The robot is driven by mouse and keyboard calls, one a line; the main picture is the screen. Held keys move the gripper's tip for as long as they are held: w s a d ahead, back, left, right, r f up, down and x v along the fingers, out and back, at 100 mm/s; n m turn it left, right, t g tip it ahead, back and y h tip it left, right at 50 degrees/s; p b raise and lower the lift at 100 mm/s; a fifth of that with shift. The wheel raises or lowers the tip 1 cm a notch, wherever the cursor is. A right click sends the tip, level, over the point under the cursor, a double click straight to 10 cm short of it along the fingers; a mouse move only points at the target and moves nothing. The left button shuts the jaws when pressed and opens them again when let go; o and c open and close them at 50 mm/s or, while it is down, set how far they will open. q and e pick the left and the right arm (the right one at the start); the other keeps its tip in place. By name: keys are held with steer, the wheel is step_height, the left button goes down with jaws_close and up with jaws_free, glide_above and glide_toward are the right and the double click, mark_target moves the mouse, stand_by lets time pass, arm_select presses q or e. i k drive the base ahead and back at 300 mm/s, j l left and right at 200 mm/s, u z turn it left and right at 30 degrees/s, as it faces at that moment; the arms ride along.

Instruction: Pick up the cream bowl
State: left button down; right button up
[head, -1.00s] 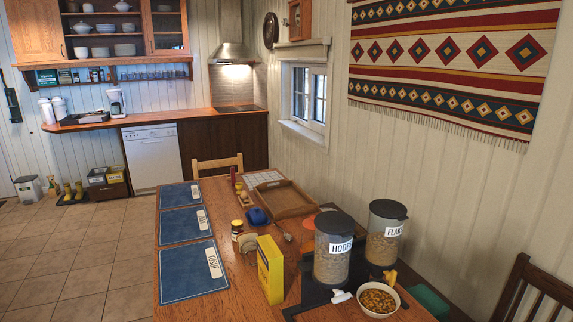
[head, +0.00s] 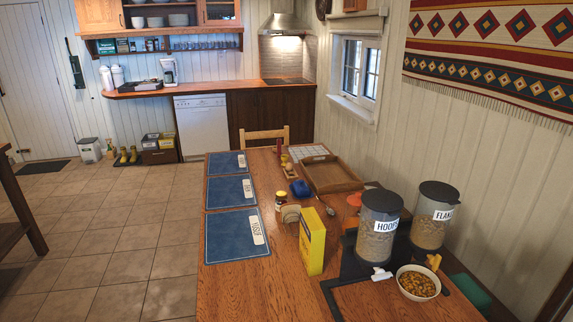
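The cream bowl (head: 418,283) is in the head view at the lower right. It is upright on the wooden table in front of the cereal dispensers and is filled with brown cereal pieces. The dispenser labelled HOOPS (head: 378,232) stands behind it to the left, and the one labelled FLAKES (head: 433,216), its label partly cut off by the angle, stands behind it. Neither of my grippers shows in the head view.
A yellow box (head: 312,242) stands left of the dispensers. Blue placemats (head: 237,235) lie along the table's left side. A wooden tray (head: 332,175) lies at the back. The table's near left part (head: 255,290) is clear. Floor is open on the left.

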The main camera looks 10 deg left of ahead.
mark_target(418, 284)
steer(key=k+j, duration=0.1)
steer(key=j, duration=0.4)
steer(key=k+j+z, duration=0.1)
steer(key=j, duration=0.45)
steer(key=k+j, duration=0.1)
steer(key=j, duration=0.4)
steer(key=i+j+z, duration=0.1)
steer(key=j, duration=0.25)
steer(key=i+j, duration=0.2)
steer(key=j, duration=0.2)
steer(key=i+j+z, duration=0.15)
steer(key=j, duration=0.25)
steer(key=i+j, duration=0.1)
steer(key=j, duration=0.25)
steer(key=i+j+z, duration=0.15)
steer(key=j, duration=0.25)
steer(key=i+j+z, duration=0.25)
steer(key=i+j, duration=0.95)
steer(key=i, duration=0.05)
